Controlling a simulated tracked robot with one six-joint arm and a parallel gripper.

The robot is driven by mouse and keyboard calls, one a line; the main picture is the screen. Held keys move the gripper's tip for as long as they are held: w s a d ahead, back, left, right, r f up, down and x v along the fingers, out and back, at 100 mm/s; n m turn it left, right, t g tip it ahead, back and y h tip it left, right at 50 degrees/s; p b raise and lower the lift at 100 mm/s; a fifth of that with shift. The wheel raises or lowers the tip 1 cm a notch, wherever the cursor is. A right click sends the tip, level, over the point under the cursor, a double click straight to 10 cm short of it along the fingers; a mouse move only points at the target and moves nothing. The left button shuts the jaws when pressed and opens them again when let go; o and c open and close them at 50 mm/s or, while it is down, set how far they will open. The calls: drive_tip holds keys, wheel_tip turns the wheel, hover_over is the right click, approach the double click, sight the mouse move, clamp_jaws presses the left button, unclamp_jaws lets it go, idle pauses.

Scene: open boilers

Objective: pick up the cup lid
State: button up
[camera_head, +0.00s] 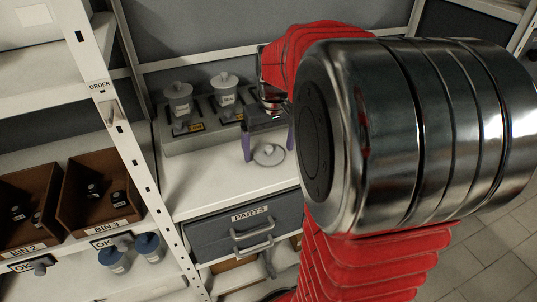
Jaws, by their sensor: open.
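A round, light grey cup lid (269,158) with a small knob on top lies on the white counter, in front of the grey stand. My gripper (269,148) points down over it, with one purple finger to the left of the lid and one to its right. The jaws are open and hold nothing. I cannot tell how high the fingertips are above the counter. My wrist and arm cover the right of the view.
Two lidded grey cups (179,98) (224,89) stand on the stand (186,143) behind. A PARTS drawer (247,229) is below the counter (205,189). A white shelf post (112,119), brown bins (97,189) and two blue cups (115,260) are at left.

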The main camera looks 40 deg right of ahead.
sight(270, 149)
drive_tip(key=shift+c, duration=0.2)
drive_tip(key=c, duration=1.1)
drive_tip(key=shift+o, duration=0.2)
wheel_tip(270, 149, up, 10)
drive_tip(key=shift+s, duration=0.2)
idle(0.6)
